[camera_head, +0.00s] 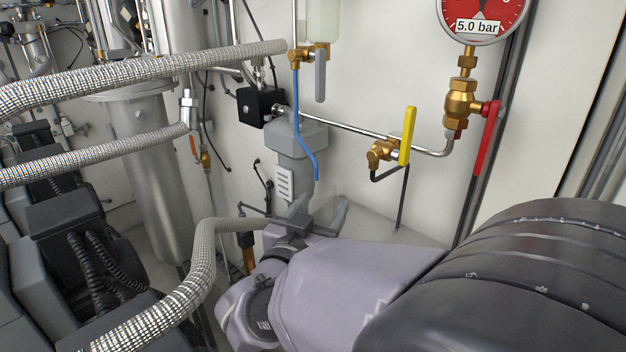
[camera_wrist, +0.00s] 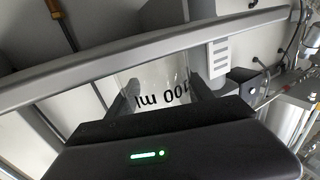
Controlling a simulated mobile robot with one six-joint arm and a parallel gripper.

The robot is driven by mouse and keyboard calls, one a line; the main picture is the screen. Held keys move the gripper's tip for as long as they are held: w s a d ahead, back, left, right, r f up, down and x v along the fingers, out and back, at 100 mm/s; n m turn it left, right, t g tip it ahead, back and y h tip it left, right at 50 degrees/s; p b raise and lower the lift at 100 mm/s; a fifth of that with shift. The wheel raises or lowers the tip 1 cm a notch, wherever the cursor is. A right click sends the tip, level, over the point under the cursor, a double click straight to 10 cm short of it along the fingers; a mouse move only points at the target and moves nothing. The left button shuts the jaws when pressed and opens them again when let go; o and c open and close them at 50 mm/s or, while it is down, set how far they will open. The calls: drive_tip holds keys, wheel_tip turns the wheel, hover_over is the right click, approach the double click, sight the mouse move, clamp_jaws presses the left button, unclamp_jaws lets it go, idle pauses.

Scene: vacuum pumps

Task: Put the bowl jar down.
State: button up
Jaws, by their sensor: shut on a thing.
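The bowl jar (camera_wrist: 158,93) is clear, with black "100 ml" print that reads upside down in the wrist view. My gripper (camera_wrist: 164,83) is shut on it, one dark finger on each side. In the head view, my gripper (camera_head: 321,206) is by the wall, below the end of a blue tube. The jar is only a faint clear shape there, and I cannot make out its edges. I cannot tell whether its base touches anything.
A grey box (camera_head: 295,150) with a vent is on the wall just behind my gripper. Brass valves with yellow (camera_head: 408,136) and red (camera_head: 488,137) handles are to the right. Braided hoses (camera_head: 203,262) and a steel column (camera_head: 150,180) crowd the left.

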drive_tip(key=shift+f, duration=0.25)
drive_tip(key=o, duration=1.7)
drive_tip(key=p+v, duration=0.2)
drive_tip(key=v, duration=1.5)
drive_tip(key=shift+s+a, duration=0.1)
drive_tip(key=shift+s, duration=0.15)
clamp_jaws()
